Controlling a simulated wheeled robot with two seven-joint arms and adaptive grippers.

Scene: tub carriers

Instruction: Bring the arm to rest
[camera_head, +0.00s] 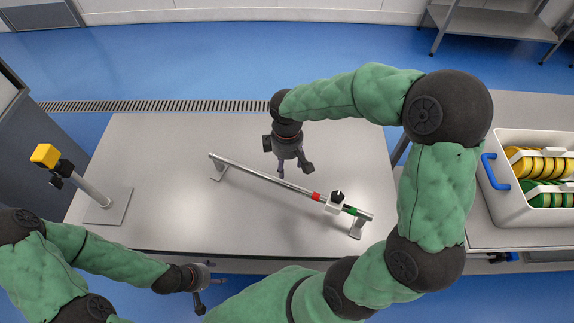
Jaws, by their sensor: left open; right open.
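My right arm, in a green padded cover, reaches in from the lower right and bends over the table (150,160). Its gripper (294,172) points down over the table, just beside the far side of a slanted metal rail (260,178). It is open, and nothing shows between its fingers. My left arm comes in from the lower left. Its gripper (208,302) hangs off the table's front edge, open and empty, over the blue floor.
The rail stands on end brackets, with a red band (316,196), a white slider with a black knob (336,203) and a green band (350,210). A yellow-headed post (92,190) stands at left. A white tub (510,207) holds yellow and green items on the right table.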

